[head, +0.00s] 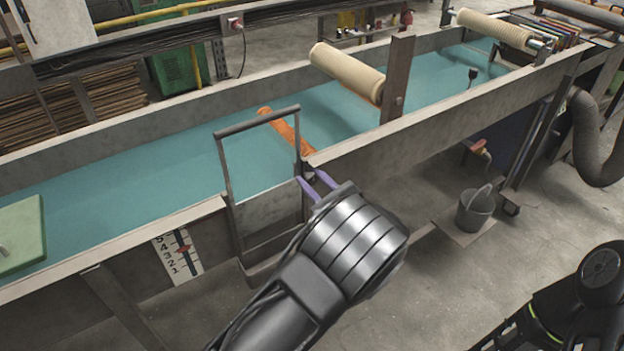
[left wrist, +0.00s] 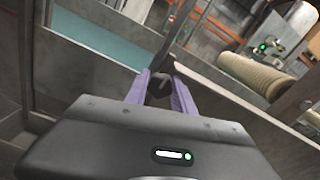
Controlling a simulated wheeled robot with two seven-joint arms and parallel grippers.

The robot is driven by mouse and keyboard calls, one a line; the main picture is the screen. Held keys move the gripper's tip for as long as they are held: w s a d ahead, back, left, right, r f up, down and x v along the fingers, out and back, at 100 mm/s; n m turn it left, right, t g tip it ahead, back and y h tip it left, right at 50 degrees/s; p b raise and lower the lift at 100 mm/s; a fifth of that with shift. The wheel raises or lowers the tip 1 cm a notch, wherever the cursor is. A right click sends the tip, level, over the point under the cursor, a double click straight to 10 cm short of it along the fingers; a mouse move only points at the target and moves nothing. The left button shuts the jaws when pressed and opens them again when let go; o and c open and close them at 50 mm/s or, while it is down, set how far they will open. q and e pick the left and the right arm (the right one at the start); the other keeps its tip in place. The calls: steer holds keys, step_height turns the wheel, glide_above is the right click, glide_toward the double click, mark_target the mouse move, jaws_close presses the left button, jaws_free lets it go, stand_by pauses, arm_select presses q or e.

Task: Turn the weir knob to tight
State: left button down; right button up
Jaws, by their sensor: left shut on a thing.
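The weir knob (left wrist: 160,88) is a small dark knob on the side post of the metal weir frame (head: 223,165). In the left wrist view it sits between the two purple fingers of my left gripper (left wrist: 161,92). My left gripper also shows in the head view (head: 312,188), shut on the knob at the frame's right post. The fingers and wrist hide part of the knob, and I cannot read its setting. My right arm shows at the lower right of the head view, but its gripper's fingers are not visible.
The long trough holds blue-green water (head: 130,165). A scale board (head: 178,257) with a red marker hangs on its near wall. A beige roller (head: 347,72) lies across the trough beyond the frame. A grey bucket (head: 475,209) stands at the right. An orange piece (head: 285,130) lies behind the frame.

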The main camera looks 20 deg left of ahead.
arm_select(q)
steer(key=shift+r+m+p, duration=0.15)
steer(key=shift+m+p, duration=1.1)
steer(key=shift+m, duration=0.25)
steer(key=shift+m+p, duration=1.1)
steer(key=shift+m, duration=0.8)
steer(key=c, duration=1.1)
jaws_free()
steer(key=shift+o, duration=0.2)
steer(key=shift+d, duration=0.1)
